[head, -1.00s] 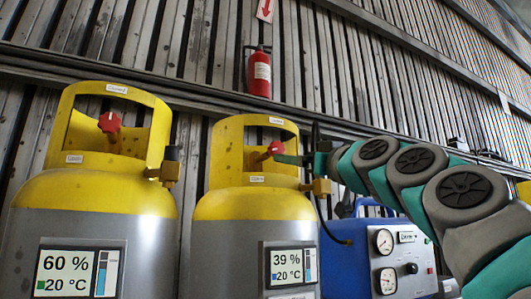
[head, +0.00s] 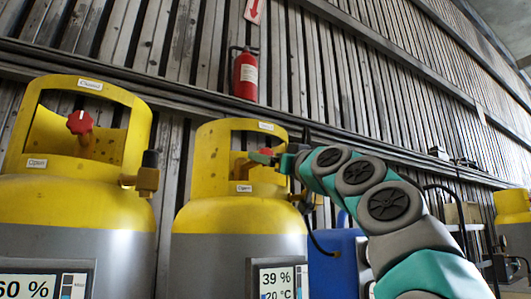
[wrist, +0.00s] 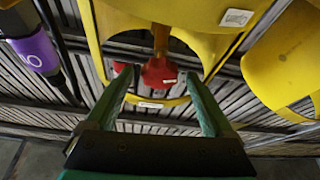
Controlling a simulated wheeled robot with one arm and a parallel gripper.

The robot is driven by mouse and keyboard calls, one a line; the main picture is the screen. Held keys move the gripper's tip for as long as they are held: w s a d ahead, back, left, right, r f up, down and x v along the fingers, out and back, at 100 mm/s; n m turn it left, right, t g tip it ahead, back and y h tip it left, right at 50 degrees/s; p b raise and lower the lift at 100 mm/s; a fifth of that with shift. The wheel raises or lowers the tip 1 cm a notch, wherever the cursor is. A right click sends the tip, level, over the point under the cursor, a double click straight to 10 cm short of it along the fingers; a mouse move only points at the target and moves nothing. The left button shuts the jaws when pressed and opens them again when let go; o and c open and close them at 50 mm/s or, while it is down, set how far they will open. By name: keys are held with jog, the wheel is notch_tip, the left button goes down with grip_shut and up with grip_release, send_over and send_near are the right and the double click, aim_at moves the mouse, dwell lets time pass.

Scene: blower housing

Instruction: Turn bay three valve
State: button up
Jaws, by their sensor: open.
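A grey and yellow tank (head: 240,215) with a 39 % display stands left of my arm in the head view. Its red valve knob (head: 262,156) sits inside the yellow collar, partly hidden by my gripper (head: 283,159). In the wrist view the red knob (wrist: 159,72) on its stem lies between the two green fingers of my gripper (wrist: 158,76). The fingers are spread with visible gaps on both sides. Labels on the collar read "Open" below and apparently "Closed" above. No bay number is readable.
Another tank (head: 75,215) with a red knob (head: 80,122) stands at the left. A blue unit (head: 336,262) is partly behind my arm. A further yellow tank (head: 513,207) shows at the right edge. A fire extinguisher (head: 245,74) hangs on the ribbed wall.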

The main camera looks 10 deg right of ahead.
jog(key=shift+p+x, duration=0.35)
jog(key=shift+x, duration=0.85)
jog(key=shift+c, duration=0.4)
jog(key=shift+f, duration=0.1)
jog(key=c, duration=1.3)
